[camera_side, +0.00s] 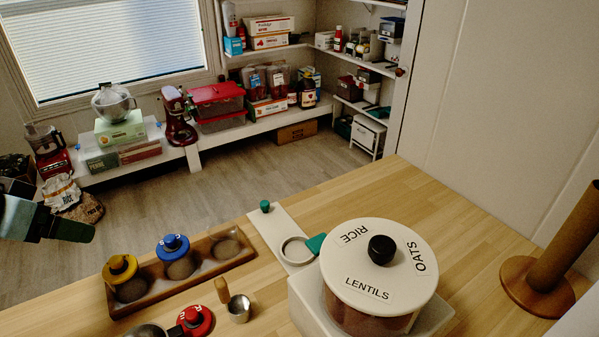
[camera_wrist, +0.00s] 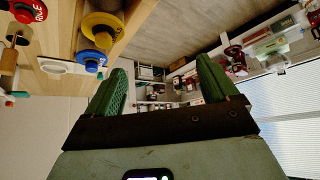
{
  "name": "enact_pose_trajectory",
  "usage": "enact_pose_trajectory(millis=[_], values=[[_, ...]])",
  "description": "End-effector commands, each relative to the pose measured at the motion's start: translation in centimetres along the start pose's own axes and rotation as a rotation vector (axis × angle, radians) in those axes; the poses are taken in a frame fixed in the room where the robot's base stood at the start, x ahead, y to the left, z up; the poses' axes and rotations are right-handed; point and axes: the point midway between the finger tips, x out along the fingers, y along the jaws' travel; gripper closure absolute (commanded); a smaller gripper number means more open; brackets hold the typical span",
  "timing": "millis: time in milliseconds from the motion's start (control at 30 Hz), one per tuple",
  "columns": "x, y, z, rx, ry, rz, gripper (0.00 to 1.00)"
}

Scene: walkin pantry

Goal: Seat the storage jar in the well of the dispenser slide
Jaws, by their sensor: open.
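Several storage jars with coloured lids are in view; which one the task means I cannot tell. The yellow-lidded jar (camera_side: 120,268) and the blue-lidded jar (camera_side: 174,251) sit in a wooden tray (camera_side: 150,304), whose right-hand place is empty. The red-lidded jar (camera_side: 194,321) is in front of the tray. The white dispenser slide (camera_side: 270,229) has an empty ring-shaped well (camera_side: 297,251) and sticks out beside the round dispenser (camera_side: 362,272). My gripper (camera_side: 82,232) is at the far left, apart from the jars. In the wrist view its green fingers (camera_wrist: 162,85) are spread, with nothing between them.
A metal scoop (camera_side: 239,308) with a wooden handle lies between the red-lidded jar and the dispenser. A wooden roll holder (camera_side: 562,245) stands at the right. The counter (camera_side: 410,196) is clear behind the dispenser. Loaded shelves (camera_side: 230,122) are far behind.

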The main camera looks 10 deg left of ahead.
Motion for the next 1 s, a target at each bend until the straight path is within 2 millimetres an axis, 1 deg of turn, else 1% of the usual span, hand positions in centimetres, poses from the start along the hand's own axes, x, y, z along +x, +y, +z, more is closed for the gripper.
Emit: enact_pose_trajectory(millis=[167,267,367,500,567,700,900,1000], values=[[0.0,0.1,-0.2,0.007,-0.003,0.004,0.13],[0.1,0.8,-1.0,0.040,-0.016,0.021,0.13],[0.3,2.2,-2.5,0.109,-0.043,0.058,0.13],[1.1,5.1,-5.0,0.239,-0.089,0.128,0.13],[1.6,6.5,-6.0,0.296,-0.108,0.158,0.13],[3.2,9.9,-7.8,0.431,-0.150,0.233,0.13],[5.6,14.5,-9.2,0.596,-0.194,0.329,0.13],[6.4,16.0,-9.4,0.650,-0.208,0.359,0.13]])
